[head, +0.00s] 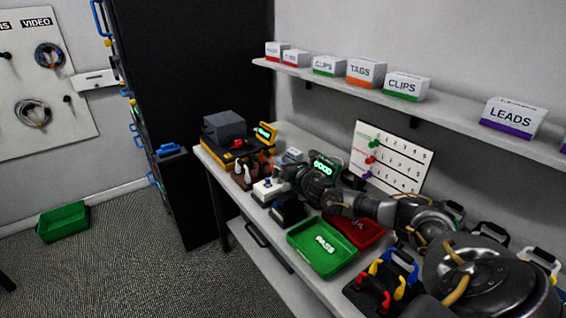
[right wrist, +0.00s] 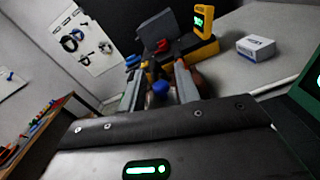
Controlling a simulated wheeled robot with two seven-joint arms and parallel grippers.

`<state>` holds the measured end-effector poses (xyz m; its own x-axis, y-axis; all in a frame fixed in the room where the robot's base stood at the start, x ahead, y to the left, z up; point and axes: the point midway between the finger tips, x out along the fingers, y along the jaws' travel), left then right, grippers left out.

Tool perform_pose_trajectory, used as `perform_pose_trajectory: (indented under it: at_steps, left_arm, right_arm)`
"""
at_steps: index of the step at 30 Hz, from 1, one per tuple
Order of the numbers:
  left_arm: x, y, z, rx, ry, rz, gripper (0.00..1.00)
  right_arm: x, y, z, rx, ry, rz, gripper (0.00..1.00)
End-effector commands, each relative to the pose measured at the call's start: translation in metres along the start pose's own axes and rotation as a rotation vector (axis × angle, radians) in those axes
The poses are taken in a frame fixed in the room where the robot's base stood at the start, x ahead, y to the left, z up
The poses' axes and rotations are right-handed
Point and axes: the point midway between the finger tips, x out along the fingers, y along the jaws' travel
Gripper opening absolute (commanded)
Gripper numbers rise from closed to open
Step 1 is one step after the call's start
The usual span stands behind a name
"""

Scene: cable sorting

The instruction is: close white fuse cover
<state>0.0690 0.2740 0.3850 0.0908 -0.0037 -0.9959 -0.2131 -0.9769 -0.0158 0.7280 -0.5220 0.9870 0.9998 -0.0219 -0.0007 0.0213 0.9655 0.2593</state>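A small white block with a blue knob (head: 268,189), which may be the white fuse cover, sits near the bench's front edge in the head view. I cannot tell whether it is open or shut. My right gripper (head: 279,173) reaches in from the right, just beside and above it. In the right wrist view my right gripper's fingers (right wrist: 159,90) stand apart, with a blue knob (right wrist: 160,88) showing between them. I cannot tell whether they touch it. My left gripper is in neither view.
A yellow and black tester (head: 232,145) with a grey box on it stands at the bench's far end. A green PASS tray (head: 322,262) and a red tray (head: 368,236) lie nearer. Several coloured-handled tools (head: 385,284) stand at front right. A shelf (head: 380,96) hangs above.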

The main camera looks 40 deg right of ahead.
Motion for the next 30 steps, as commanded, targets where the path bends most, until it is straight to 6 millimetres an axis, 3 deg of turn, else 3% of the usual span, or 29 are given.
perform_pose_trajectory:
  at_steps: [1, 7, 20, 30]
  left_arm:
    - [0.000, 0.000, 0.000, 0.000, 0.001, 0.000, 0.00]
    - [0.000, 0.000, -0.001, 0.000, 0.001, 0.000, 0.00]
    - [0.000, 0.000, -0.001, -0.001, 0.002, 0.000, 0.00]
    - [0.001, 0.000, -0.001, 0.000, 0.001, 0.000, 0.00]
  right_arm:
    - [0.000, 0.000, 0.000, 0.000, 0.000, 0.000, 0.26]
    - [0.000, 0.000, 0.000, 0.000, 0.000, -0.001, 0.00]
    - [-0.001, 0.002, 0.001, -0.028, -0.001, 0.000, 0.00]
    - [0.000, 0.019, 0.002, -0.230, -0.001, 0.000, 0.00]
